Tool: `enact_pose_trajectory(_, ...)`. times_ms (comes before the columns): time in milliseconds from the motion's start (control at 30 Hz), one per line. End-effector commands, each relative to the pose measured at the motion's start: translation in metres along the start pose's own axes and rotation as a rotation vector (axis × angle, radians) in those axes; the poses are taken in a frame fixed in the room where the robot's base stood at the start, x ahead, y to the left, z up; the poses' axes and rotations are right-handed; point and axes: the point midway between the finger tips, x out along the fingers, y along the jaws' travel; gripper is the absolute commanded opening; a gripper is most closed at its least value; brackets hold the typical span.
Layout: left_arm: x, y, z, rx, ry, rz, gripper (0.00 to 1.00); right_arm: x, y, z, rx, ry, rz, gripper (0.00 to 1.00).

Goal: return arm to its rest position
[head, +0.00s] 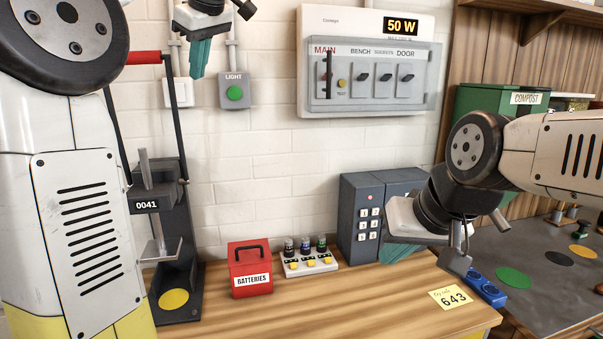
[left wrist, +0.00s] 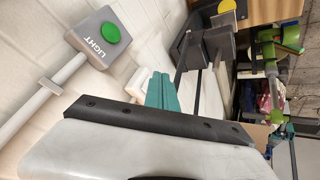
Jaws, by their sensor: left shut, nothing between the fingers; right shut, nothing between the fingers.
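My left gripper (head: 200,58) hangs at the top of the head view, in front of the white brick wall. Its teal fingers point down and are shut and empty; they also show in the left wrist view (left wrist: 160,90). The grey LIGHT box (head: 235,92) with a green button is just to the right of and below it, apart in the picture. My right gripper (head: 400,252) is low over the right part of the bench, in front of a dark grey keypad box (head: 370,212). Its teal fingers are shut, partly hidden by my right wrist.
A wooden bench (head: 330,300) carries a red BATTERIES box (head: 250,270), a small bottle rack (head: 308,263) and a yellow 643 note (head: 451,298). A black press-like stand (head: 180,285) is at left. A 50 W panel (head: 368,75) hangs on the wall. The bench front is mostly clear.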

Motion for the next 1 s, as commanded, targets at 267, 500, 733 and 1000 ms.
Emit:
enact_pose_trajectory(267, 0.021, -0.064, 0.08, 0.466, -0.125, 0.129, 0.0, 0.0, 0.0, 0.0, 0.0, 0.0, 0.0, 0.0)
enact_pose_trajectory(500, 0.053, -0.136, 0.165, 0.763, -0.221, 0.285, 0.0, 0.0, 0.0, 0.0, 0.0, 0.0, 0.0, 0.0)
enact_pose_trajectory(733, 0.084, -0.2, 0.244, 0.944, -0.264, 0.444, 0.0, 0.0, 0.0, 0.0, 0.0, 0.0, 0.0, 0.0)
enact_pose_trajectory(1000, 0.1, -0.231, 0.284, 1.015, -0.268, 0.524, 0.0, 0.0, 0.0, 0.0, 0.0, 0.0, 0.0, 0.0)
